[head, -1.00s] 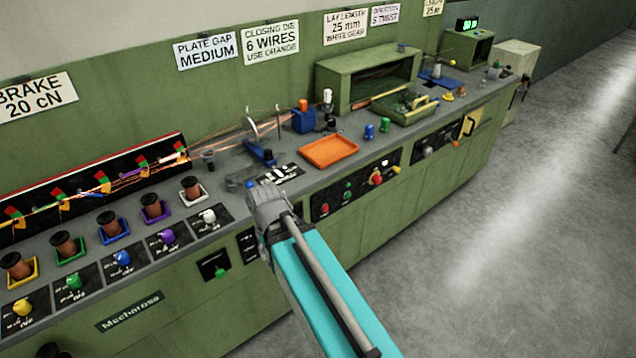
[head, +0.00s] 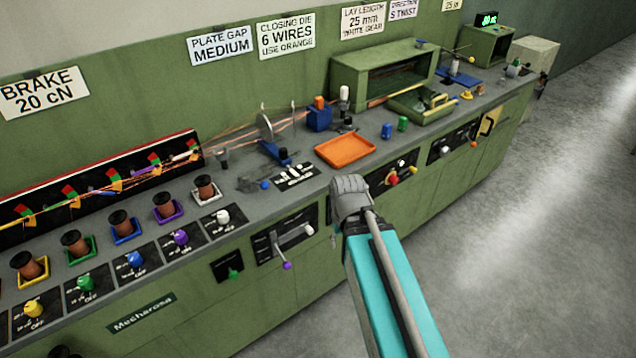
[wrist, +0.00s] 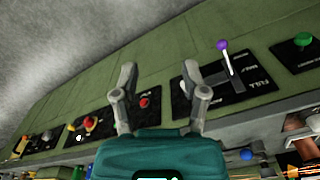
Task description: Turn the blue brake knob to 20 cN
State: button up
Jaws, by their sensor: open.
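The blue brake knob (head: 135,259) sits on a black dial plate on the bench front, between a green knob (head: 85,284) and a purple knob (head: 181,238). Its pointer setting is too small to read. My gripper shows in the wrist view (wrist: 162,85) with two grey fingers spread apart and nothing between them. In the head view my arm reaches over the bench's front edge, well to the right of the blue knob. The gripper's fingers are hidden there behind my wrist. A wall sign (head: 44,93) reads BRAKE 20 cN.
A purple-tipped lever (head: 287,266) sticks out from the front panel, left of my arm; it also shows in the wrist view (wrist: 223,45). Spools in coloured trays stand behind the knobs. An orange tray (head: 345,150) lies behind my wrist. The floor at right is clear.

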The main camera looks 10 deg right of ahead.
aim_at(134, 260)
jog(key=u, duration=1.05)
jog(key=k, duration=0.45)
jog(key=u, duration=0.35)
jog(key=i, duration=0.35)
jog(key=u, duration=0.05)
